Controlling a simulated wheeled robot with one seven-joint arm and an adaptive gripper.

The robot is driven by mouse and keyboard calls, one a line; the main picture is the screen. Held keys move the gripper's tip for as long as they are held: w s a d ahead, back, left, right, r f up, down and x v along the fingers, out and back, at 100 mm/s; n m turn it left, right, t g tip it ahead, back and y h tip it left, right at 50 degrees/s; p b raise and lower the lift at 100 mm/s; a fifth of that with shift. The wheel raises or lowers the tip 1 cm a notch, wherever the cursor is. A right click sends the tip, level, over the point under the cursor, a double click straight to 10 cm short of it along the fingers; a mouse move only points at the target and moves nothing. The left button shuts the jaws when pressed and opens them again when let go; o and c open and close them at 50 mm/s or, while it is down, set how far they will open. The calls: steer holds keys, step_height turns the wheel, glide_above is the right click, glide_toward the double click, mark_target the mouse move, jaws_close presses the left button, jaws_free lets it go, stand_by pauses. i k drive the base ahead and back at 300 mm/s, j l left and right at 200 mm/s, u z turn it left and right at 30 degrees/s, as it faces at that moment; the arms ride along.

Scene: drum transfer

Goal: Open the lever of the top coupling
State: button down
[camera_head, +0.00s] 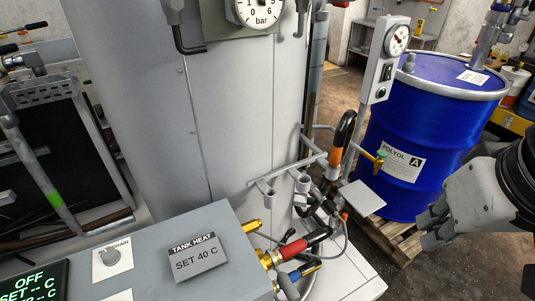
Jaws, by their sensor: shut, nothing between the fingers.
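A black hose with an orange cuff (337,158) comes down in front of the grey tank. A metal coupling (331,174) sits at its lower end, above a cluster of fittings. Its lever is too small to tell clearly, and I cannot tell which coupling is the top one. A brass fitting with a red sleeve (293,250) is lower, at the end of the tank heat box. My gripper (430,229) reaches in from the right, in front of the blue drum's pallet. It is shut and empty, well to the right of the couplings and apart from them.
The blue polyol drum (437,110) stands on a wooden pallet (393,239) behind my gripper. A gauge post (381,80) and a small grey plate (362,198) stand between drum and hoses. The tank heat box (150,255) fills the lower left, beside the tank (235,110).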

mark_target(292, 293)
steer(key=u, duration=0.5)
steer(key=l+u, duration=0.55)
steer(key=l, duration=0.15)
steer(key=k, duration=0.5)
